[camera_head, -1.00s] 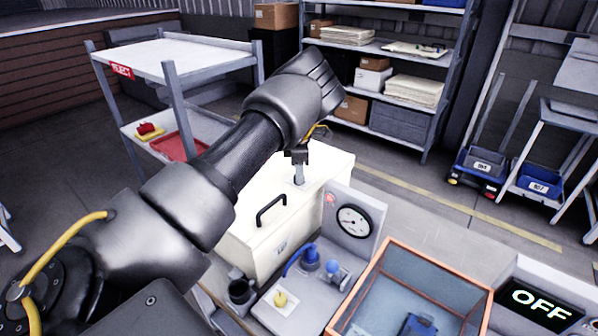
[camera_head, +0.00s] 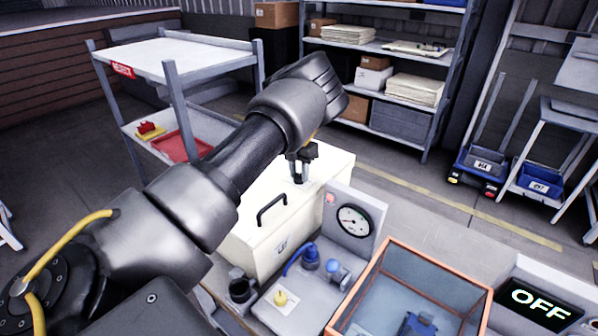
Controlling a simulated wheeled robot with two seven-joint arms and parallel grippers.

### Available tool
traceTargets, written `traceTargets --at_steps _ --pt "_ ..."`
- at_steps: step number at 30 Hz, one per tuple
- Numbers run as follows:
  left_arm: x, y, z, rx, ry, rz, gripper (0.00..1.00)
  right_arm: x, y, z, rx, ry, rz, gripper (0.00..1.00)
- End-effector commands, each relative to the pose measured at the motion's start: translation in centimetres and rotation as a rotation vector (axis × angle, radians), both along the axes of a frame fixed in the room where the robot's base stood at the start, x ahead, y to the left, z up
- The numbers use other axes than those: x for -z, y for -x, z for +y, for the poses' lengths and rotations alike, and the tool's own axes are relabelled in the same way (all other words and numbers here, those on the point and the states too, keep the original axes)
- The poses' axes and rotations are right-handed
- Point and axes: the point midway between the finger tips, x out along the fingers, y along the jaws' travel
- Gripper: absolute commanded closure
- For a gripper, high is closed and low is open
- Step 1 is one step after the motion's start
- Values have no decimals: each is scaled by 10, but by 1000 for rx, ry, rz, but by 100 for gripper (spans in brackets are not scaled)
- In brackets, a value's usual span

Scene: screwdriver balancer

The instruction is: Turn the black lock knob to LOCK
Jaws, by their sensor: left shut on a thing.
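My left arm reaches from the lower left across the view. My left gripper (camera_head: 301,172) points down at the top of a cream box (camera_head: 262,238), near its back. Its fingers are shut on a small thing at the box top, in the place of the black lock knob. The knob itself is hidden by the fingers, so its setting and any LOCK mark cannot be read. A black bar handle (camera_head: 271,209) stands on the same box, in front of the gripper. My right gripper is not in view.
A panel with a round gauge (camera_head: 353,222) stands right of the box. An orange-rimmed clear bin (camera_head: 438,266) and an OFF display (camera_head: 541,305) are further right. A black cup-like part (camera_head: 240,290) sits front left.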

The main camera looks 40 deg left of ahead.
Motion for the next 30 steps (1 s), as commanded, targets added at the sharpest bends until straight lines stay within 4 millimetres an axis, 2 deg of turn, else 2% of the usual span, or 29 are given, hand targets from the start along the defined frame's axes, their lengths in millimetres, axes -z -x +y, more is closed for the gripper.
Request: traceTargets --at_steps 10,27,28,30 --pt "0 0 0 -139 0 0 93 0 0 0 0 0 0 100" --pt "0 0 0 -165 0 0 93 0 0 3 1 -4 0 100" --pt "0 0 0 -165 0 0 67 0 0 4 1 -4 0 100" --pt "0 0 0 -165 0 0 57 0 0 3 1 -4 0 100"
